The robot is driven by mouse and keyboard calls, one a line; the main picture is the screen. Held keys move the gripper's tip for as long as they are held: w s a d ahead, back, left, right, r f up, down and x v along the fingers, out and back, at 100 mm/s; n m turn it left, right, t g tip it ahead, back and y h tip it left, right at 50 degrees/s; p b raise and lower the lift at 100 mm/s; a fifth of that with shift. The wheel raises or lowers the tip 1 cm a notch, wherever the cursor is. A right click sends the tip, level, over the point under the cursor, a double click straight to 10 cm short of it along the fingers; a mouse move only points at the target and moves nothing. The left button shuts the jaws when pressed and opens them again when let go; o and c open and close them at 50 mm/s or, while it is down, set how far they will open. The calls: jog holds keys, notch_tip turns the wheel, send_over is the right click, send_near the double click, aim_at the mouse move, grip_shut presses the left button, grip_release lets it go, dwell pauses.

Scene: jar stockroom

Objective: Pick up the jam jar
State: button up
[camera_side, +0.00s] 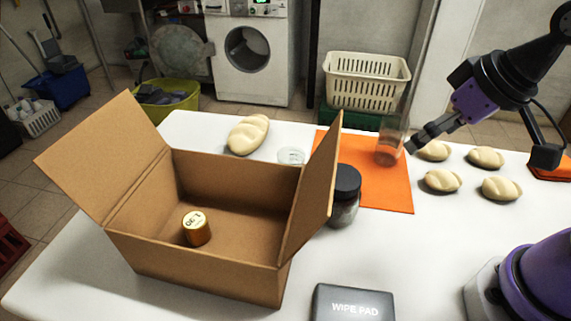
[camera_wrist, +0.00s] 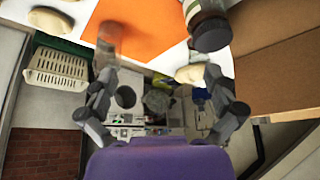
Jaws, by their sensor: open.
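A clear jar with a black lid (camera_side: 345,194) stands upright on the white table, just right of the open cardboard box. In the wrist view its dark lid (camera_wrist: 211,32) is at the top right. A smaller amber jar with a pale printed lid (camera_side: 196,228) stands inside the box. I cannot tell from labels which jar holds jam. My gripper (camera_side: 425,135) is open and empty, above the table near the right edge of the orange mat, apart from both jars. Its two fingers are spread in the wrist view (camera_wrist: 160,78).
A tall clear glass (camera_side: 391,140) stands on the orange mat (camera_side: 385,190) close to my fingers. Several pale buns (camera_side: 442,181) lie to the right. The box's raised flap (camera_side: 312,190) stands beside the black-lidded jar. A wipe pad (camera_side: 353,304) lies at the front.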

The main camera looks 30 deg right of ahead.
jog(key=g, duration=0.1)
send_near(346, 177)
jog(key=x, duration=0.2)
jog(key=shift+w+d+f, duration=0.1)
jog(key=shift+d+f, duration=0.05)
jog(key=shift+f, duration=0.25)
jog(key=x, duration=0.4)
jog(key=shift+w+f, duration=0.2)
jog(key=shift+f, duration=0.1)
jog(key=x, duration=0.5)
jog(key=shift+w+a+f, duration=0.2)
jog(key=shift+a+f, duration=0.1)
jog(key=shift+f, duration=0.05)
jog(key=c, duration=1.1)
